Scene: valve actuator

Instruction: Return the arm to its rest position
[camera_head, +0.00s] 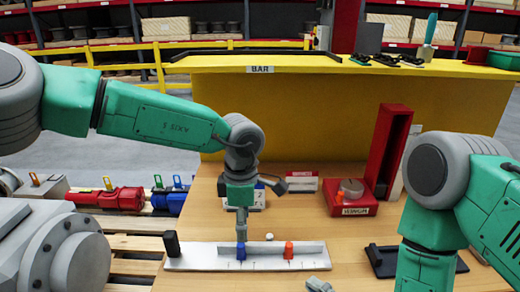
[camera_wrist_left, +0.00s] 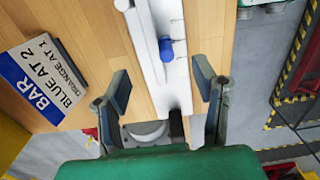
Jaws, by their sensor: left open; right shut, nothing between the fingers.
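My left gripper (camera_head: 241,232) hangs pointing down over the white scale bar (camera_head: 205,262) on the wooden bench. Its fingers (camera_wrist_left: 166,92) are open on either side of the bar in the left wrist view, with nothing gripped. The blue slider (camera_head: 241,253) sits on the bar below the gripper; in the left wrist view the blue slider (camera_wrist_left: 166,49) shows beyond the fingertips. The orange slider (camera_head: 289,251) sits to its right. My right gripper (camera_head: 318,285) shows only in part at the bottom edge, shut and empty, in front of the bar.
A sign (camera_wrist_left: 44,82) reads BAR, BLUE AT 2, ORANGE AT 1. A red stand (camera_head: 390,150) and red box (camera_head: 352,199) are at the back right. A black tray (camera_head: 385,262) lies by my right arm. A yellow panel (camera_head: 300,120) closes the back.

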